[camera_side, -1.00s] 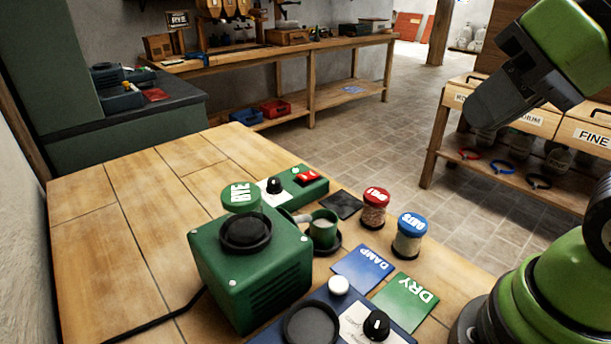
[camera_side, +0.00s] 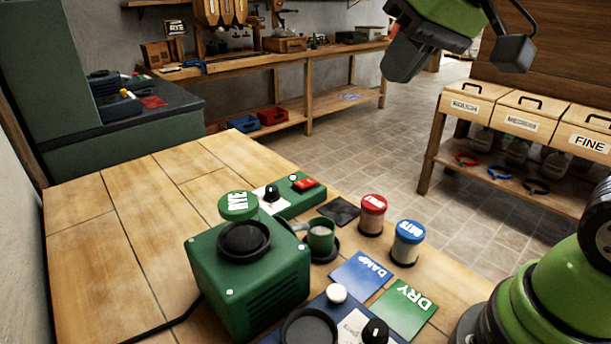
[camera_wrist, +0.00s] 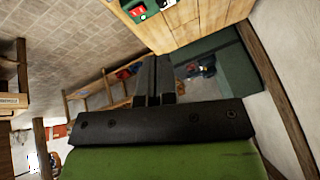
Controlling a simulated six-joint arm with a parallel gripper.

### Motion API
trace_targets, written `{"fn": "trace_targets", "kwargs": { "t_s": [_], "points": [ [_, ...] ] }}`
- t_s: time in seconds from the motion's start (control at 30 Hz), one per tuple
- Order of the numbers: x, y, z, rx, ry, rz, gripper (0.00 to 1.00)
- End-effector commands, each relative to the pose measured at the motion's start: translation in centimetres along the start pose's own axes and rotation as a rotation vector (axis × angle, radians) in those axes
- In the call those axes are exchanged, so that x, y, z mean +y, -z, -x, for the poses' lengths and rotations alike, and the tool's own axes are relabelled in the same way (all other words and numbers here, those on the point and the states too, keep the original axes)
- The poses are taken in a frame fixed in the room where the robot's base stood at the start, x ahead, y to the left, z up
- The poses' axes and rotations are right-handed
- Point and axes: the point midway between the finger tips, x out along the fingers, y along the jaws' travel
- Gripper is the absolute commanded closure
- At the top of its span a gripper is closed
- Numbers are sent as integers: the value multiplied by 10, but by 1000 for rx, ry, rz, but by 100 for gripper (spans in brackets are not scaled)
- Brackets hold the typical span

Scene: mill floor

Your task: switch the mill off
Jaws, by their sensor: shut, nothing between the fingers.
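The green mill (camera_side: 250,285) stands on the wooden table with a round black hopper on top. Behind it is a small green control box (camera_side: 312,197) with a black knob (camera_side: 271,193) and a red switch (camera_side: 305,183). Part of the box, with a red patch, also shows at the top edge of the wrist view (camera_wrist: 148,10). My gripper (camera_side: 397,72) is high above the floor beyond the table, well apart from the mill and the box. In the wrist view its dark fingers (camera_wrist: 153,75) are together with nothing between them.
Damp (camera_side: 360,273) and dry (camera_side: 404,307) cards lie in front. The table's left side is clear.

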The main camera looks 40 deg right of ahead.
Motion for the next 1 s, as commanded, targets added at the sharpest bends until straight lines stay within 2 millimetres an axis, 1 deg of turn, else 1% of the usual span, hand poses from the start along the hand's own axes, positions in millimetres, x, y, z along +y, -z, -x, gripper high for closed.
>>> {"fn": "trace_targets", "kwargs": {
  "t_s": [0.03, 0.17, 0.2, 0.27, 0.37, 0.5, 0.6, 0.73, 0.83, 0.9, 1.0],
  "points": [
    [1, 14, -11, -18, -11, 14, 100],
    [5, 45, -38, -53, -32, 55, 100],
    [6, 54, -47, -63, -39, 68, 100],
    [10, 67, -62, -79, -47, 87, 100],
    [16, 84, -90, -107, -61, 119, 100],
    [29, 103, -132, -147, -77, 162, 100],
    [38, 111, -161, -173, -86, 190, 100],
    [49, 116, -191, -199, -94, 219, 100],
    [55, 117, -206, -211, -97, 233, 100],
    [57, 117, -212, -216, -98, 240, 100],
    [58, 117, -217, -219, -99, 244, 100]
  ]
}}
